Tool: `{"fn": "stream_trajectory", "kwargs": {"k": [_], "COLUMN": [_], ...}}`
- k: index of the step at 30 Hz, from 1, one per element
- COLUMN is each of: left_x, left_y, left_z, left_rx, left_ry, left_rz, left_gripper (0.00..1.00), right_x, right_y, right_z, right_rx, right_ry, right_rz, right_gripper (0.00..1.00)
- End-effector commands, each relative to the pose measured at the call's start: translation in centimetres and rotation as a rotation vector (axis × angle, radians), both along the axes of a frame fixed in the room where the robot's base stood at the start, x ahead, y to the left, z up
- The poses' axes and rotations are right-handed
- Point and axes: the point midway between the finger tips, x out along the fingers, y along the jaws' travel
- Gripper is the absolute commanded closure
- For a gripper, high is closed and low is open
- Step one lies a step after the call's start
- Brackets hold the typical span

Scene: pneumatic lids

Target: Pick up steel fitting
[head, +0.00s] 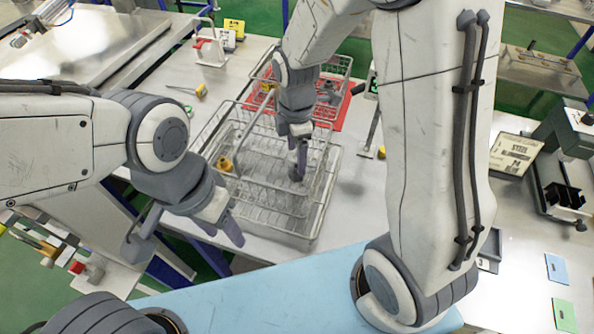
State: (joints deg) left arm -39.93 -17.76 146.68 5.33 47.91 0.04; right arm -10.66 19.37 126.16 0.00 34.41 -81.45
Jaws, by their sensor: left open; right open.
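My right gripper (299,169) points down into the front wire basket (322,200), right of its middle, with its fingers close together in this view. I cannot make out a steel fitting for certain; a dark grey shape at the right fingertips may be a finger or a fitting. A brass-coloured fitting (225,164) lies at the left of the same basket. My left gripper (222,236) is open and empty, in front of the basket's near left corner.
A handle bar rises over the front basket. A yellow-tipped tool (200,91) lies to the left. Bare table (365,205) lies right of the basket.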

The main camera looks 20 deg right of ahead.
Motion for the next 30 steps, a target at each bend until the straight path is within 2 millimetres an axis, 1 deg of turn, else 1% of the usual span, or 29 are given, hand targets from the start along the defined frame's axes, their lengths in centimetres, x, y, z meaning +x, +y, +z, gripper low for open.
{"fn": "stream_trajectory", "kwargs": {"k": [6,9,13,18,19,20,21,23,24,25,26,30], "left_x": [0.0,0.0,0.0,0.0,0.0,0.0,0.0,0.0,0.0,0.0,0.0,0.0], "left_y": [0.0,0.0,0.0,0.0,0.0,0.0,0.0,0.0,0.0,0.0,0.0,0.0], "left_z": [1.3,1.3,1.3,1.3,1.2,1.2,1.2,1.2,1.2,1.2,1.2,1.3], "left_rx": [0.0,0.0,0.0,0.0,0.0,0.0,0.0,0.0,0.0,0.0,0.0,0.0], "left_ry": [0.0,0.0,0.0,0.0,0.0,0.0,0.0,0.0,0.0,0.0,0.0,0.0], "left_rz": [0.0,0.001,0.001,0.001,0.001,0.001,0.001,0.001,0.0,0.001,0.001,0.001], "left_gripper": [0.5,0.5,0.5,0.5,0.5,0.5,0.5,0.5,0.5,0.5,0.5,0.5], "right_x": [-0.6,-0.5,-0.4,-0.4,-0.4,-0.4,-0.4,-0.4,-0.4,-0.4,-0.4,-0.3], "right_y": [-0.1,0.0,0.0,0.0,0.0,0.0,0.0,0.0,0.0,0.0,0.0,0.0], "right_z": [-2.9,-4.3,-5.0,-5.0,-5.0,-5.0,-5.0,-5.0,-5.0,-5.0,-5.0,-4.9], "right_rx": [-0.001,-0.001,0.0,0.0,0.0,0.0,0.0,0.0,0.0,0.0,0.0,0.0], "right_ry": [0.008,0.006,0.003,0.001,0.001,0.001,0.001,0.001,0.001,0.001,0.001,0.0], "right_rz": [-0.002,-0.002,-0.002,-0.002,-0.002,-0.002,-0.002,-0.002,-0.002,-0.002,-0.002,-0.002], "right_gripper": [0.18,0.18,0.18,0.18,0.21,0.33,0.48,0.71,0.86,0.98,1.0,1.0]}}
